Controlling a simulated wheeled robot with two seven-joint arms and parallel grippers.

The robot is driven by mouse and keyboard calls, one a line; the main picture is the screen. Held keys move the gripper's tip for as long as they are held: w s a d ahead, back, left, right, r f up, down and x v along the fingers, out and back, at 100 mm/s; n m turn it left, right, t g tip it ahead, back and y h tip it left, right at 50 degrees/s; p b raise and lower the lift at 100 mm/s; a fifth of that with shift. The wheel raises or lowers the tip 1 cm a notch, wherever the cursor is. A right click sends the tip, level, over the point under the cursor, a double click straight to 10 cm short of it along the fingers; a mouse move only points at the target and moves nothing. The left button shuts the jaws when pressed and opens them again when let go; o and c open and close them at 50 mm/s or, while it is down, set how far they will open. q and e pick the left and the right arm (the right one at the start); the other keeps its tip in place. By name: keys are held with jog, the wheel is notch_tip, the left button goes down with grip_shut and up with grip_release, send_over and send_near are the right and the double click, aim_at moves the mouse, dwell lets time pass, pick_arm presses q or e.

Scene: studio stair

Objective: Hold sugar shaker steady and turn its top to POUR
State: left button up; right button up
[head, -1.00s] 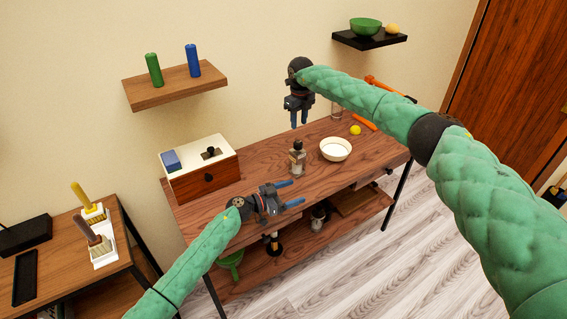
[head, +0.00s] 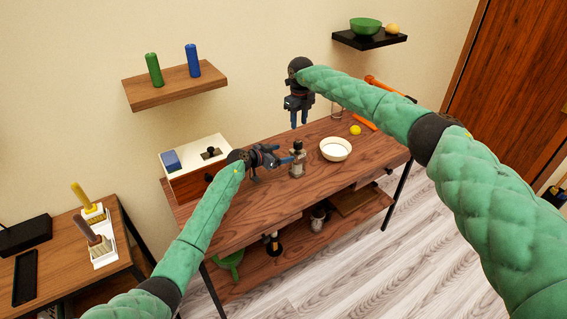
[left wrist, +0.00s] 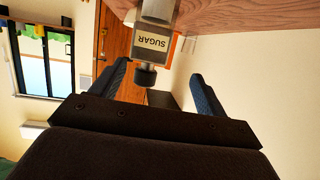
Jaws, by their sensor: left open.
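The sugar shaker (head: 297,168) stands upright on the wooden table, with a dark top and a pale body. In the left wrist view the shaker (left wrist: 151,42) appears upside down, its SUGAR label facing the camera and its black top (left wrist: 146,76) pointing down. My left gripper (head: 287,157) is open beside the shaker, on its left, fingers pointing at it. In the left wrist view the shaker lies ahead between the spread fingers (left wrist: 158,85), not gripped. My right gripper (head: 299,124) hangs above the shaker, pointing down, its fingers apart and empty. No POUR mark is readable.
A white bowl (head: 336,149) stands right of the shaker, with a yellow ball (head: 355,130) behind it. A white-topped wooden box (head: 190,180) is at the table's left, close behind my left gripper. A wall shelf (head: 176,86) holds green and blue cylinders.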

aim_at(297, 160)
pick_arm(q)
jog(key=shift+g+y, duration=0.3)
jog(key=shift+w+d+f, duration=0.6)
jog(key=shift+d+f, duration=0.45)
jog(key=shift+d, duration=0.05)
jog(key=shift+w+d+f, duration=0.65)
jog(key=shift+d+f, duration=0.45)
jog(key=shift+w+d+f, duration=0.6)
jog(key=shift+d+f, duration=0.45)
jog(key=shift+d, duration=0.05)
jog(key=shift+c, duration=0.2)
